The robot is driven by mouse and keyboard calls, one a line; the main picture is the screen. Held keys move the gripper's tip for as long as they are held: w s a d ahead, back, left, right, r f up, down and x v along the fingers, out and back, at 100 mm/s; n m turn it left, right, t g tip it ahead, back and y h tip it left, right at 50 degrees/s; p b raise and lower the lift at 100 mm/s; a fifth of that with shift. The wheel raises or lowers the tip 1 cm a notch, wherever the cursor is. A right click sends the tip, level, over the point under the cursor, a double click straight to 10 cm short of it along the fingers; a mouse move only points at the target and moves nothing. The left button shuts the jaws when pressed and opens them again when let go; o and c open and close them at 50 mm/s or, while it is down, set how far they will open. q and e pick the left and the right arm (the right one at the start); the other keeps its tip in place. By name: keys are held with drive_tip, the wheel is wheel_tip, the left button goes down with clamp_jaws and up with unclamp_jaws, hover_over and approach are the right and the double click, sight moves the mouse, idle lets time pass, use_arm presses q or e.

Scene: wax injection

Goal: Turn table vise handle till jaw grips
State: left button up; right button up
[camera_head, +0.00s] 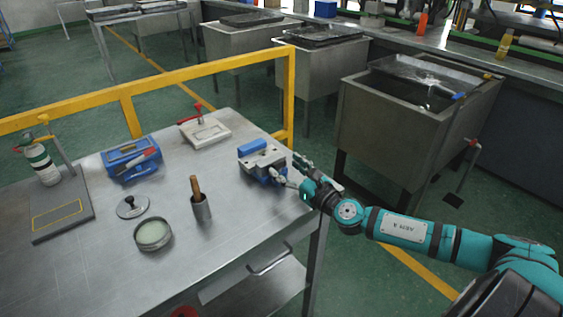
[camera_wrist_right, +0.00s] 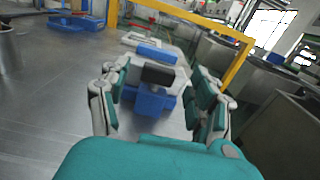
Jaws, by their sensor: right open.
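The table vise (camera_head: 262,162), blue and grey, stands at the right edge of the metal table. In the right wrist view, the vise (camera_wrist_right: 157,82) lies straight ahead, with a dark block face and a blue base. My right gripper (camera_head: 296,173) reaches in from the right beside the vise. In the wrist view its fingers (camera_wrist_right: 160,108) are spread on either side of the vise's near end and hold nothing. The vise handle is mostly hidden by the gripper, and I cannot tell whether the fingers touch it. My left gripper does not show.
A yellow rail (camera_head: 200,72) runs behind. A metal sink (camera_head: 385,130) stands to the right.

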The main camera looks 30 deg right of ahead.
sight(275, 166)
drive_tip(key=shift+w+a, duration=0.15)
drive_tip(key=shift+w, duration=1.25)
